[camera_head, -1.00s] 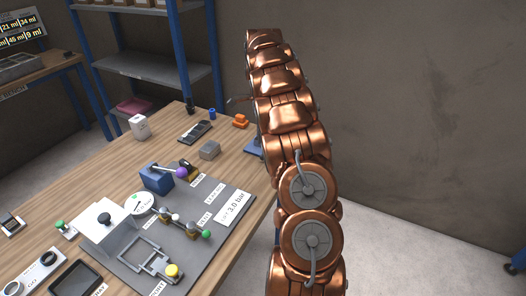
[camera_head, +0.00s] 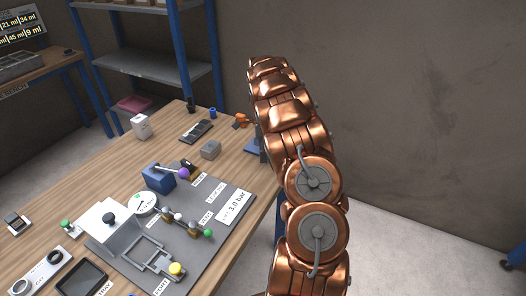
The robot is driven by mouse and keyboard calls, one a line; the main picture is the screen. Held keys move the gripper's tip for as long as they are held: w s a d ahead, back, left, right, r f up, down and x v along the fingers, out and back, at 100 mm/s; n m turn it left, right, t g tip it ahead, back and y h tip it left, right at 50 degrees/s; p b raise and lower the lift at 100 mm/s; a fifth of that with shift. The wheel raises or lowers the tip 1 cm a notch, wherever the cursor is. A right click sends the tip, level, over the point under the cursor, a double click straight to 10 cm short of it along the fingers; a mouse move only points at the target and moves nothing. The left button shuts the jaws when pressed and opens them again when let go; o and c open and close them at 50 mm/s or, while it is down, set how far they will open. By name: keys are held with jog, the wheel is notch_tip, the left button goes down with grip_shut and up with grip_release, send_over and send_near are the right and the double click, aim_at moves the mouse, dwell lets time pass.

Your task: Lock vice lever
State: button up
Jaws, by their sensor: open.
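My arm rises on the right, and its copper links hide its far end, so my gripper is not visible. A blue piece (camera_head: 252,149) shows at the table's right edge, partly behind my arm; it may be part of the vice. A small orange object (camera_head: 241,121) lies or stands near it, left of my arm. I cannot tell whether it belongs to the vice.
The wooden table (camera_head: 120,176) holds a grey panel (camera_head: 222,184) with several coloured knobs, a grey block (camera_head: 211,149), a dark device (camera_head: 197,130) and a white box (camera_head: 141,126). A blue-framed shelf (camera_head: 160,65) stands behind.

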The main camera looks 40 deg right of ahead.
grip_shut()
dwell(0.5)
